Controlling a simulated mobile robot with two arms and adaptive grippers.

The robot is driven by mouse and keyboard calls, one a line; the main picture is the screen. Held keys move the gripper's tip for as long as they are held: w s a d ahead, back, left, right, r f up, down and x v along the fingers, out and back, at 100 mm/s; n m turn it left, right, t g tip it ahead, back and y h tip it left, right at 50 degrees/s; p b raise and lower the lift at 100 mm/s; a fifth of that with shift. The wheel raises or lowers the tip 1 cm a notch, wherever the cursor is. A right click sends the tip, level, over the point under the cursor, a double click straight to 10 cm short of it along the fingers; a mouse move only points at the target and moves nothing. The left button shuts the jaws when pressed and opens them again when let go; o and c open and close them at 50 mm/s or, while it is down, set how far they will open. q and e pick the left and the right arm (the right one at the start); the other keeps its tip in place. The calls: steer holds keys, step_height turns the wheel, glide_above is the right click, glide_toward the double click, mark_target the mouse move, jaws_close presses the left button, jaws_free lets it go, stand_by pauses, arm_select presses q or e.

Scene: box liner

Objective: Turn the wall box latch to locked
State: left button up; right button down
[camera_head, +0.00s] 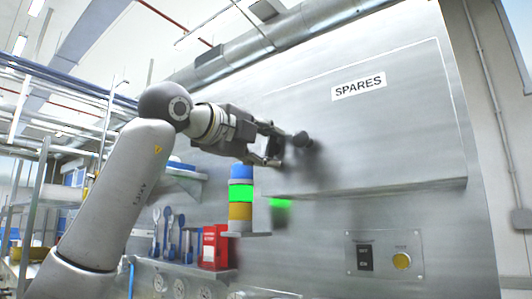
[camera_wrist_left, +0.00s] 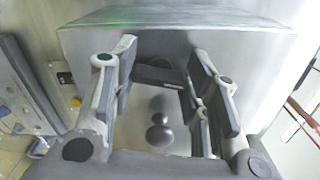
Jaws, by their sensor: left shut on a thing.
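The wall box (camera_head: 405,125) is a grey metal cabinet marked SPARES on the wall; its metal face (camera_wrist_left: 250,45) also shows in the left wrist view. The dark latch (camera_head: 302,139) sticks out at the left part of the box. My left gripper (camera_head: 277,147) reaches it from the left and is shut on it. In the left wrist view the dark latch bar (camera_wrist_left: 160,76) lies between the two spread fingers (camera_wrist_left: 165,82). The fingers partly hide its ends, and I cannot read its locked or unlocked marking. My right gripper is not in view.
A stack light (camera_head: 240,195) with blue, green and amber bands stands on a small bracket below my gripper. A switch panel (camera_head: 384,254) with a yellow button is lower right. A red box (camera_head: 214,247) and hanging blue tools (camera_head: 168,230) are lower left.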

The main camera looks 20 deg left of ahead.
arm_select(q)
steer(key=shift+n+b, duration=0.45)
steer(key=shift+n, duration=0.75)
steer(key=o, duration=1)
steer(key=shift+a, duration=0.1)
steer(key=v, duration=1.2)
